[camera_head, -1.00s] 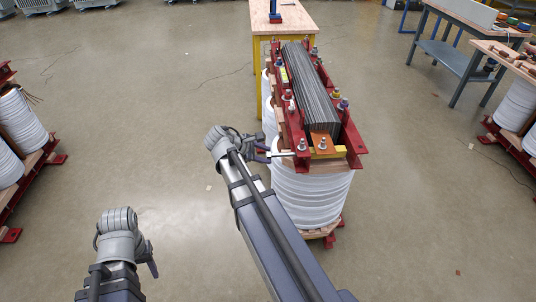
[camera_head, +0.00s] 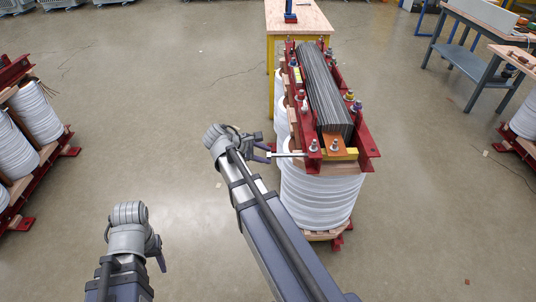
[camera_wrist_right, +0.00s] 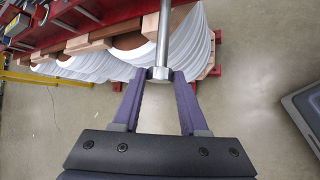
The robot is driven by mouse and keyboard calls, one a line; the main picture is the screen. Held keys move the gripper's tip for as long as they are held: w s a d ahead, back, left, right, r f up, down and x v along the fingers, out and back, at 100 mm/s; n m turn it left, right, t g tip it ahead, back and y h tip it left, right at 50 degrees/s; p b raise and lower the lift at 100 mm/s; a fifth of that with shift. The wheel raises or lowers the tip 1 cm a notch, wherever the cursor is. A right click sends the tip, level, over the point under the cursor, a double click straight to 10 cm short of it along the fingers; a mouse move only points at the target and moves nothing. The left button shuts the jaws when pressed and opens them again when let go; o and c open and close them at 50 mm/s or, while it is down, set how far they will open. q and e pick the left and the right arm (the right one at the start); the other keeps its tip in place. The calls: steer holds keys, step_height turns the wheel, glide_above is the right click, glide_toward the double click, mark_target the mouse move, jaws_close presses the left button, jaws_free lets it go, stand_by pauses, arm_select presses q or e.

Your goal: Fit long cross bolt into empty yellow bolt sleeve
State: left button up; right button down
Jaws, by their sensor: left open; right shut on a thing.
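The long cross bolt (camera_head: 287,155) is a thin silver rod with a wider head. My right gripper (camera_head: 267,153) is shut on its head end, left of the transformer core. In the right wrist view, the gripper (camera_wrist_right: 160,75) grips the bolt (camera_wrist_right: 163,38), which points away towards the core. Its far end reaches the near left part of the red clamp frame (camera_head: 312,160); I cannot tell if it is inside a hole. Yellow parts show at the near core end (camera_head: 350,152); which is the empty sleeve is unclear. My left gripper (camera_head: 159,262) is open and empty, away from the core.
White coils (camera_head: 315,200) stand under the red frame and grey laminations (camera_head: 325,90). A wooden table (camera_head: 310,15) stands behind. Another coil unit (camera_head: 35,115) is at the left. A workbench (camera_head: 465,60) stands at the upper right. The floor between is clear.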

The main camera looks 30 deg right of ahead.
steer(key=shift+w+a, duration=0.65)
steer(key=shift+a, duration=0.35)
stand_by(0.3)
